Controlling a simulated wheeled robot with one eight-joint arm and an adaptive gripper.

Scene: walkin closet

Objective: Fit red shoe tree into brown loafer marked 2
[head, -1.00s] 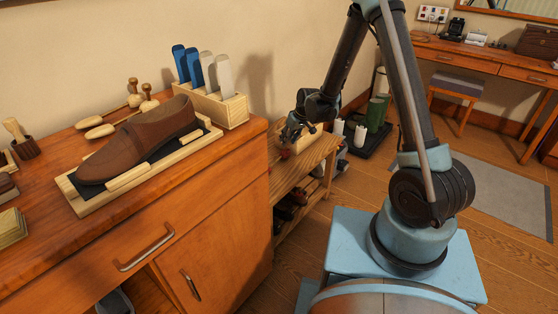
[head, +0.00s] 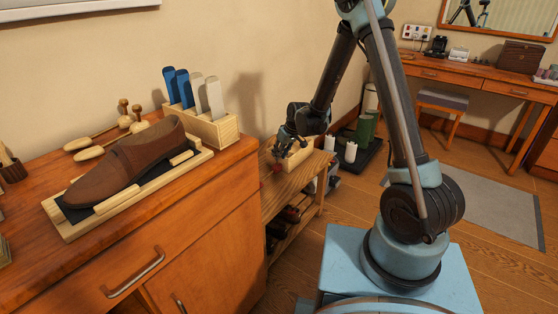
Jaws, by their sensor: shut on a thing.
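The brown loafer (head: 132,165) lies on its sole in a light wooden cradle (head: 68,232) with a dark pad, on top of the cabinet at left. Its toe points left; I cannot read a number on it. My gripper (head: 280,158) is low over the bench right of the cabinet, well away from the loafer. It is shut on a small red thing (head: 276,168), which looks like the red shoe tree. The fingers and arm hide much of it, and I cannot tell whether it touches the bench.
A wooden holder (head: 218,132) with blue and pale upright pieces stands behind the loafer. Wooden shoe trees (head: 88,153) lie along the wall. The bench (head: 285,190) has shoes on its lower shelf. Green and white cylinders (head: 365,130) stand beyond. Open floor lies at right.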

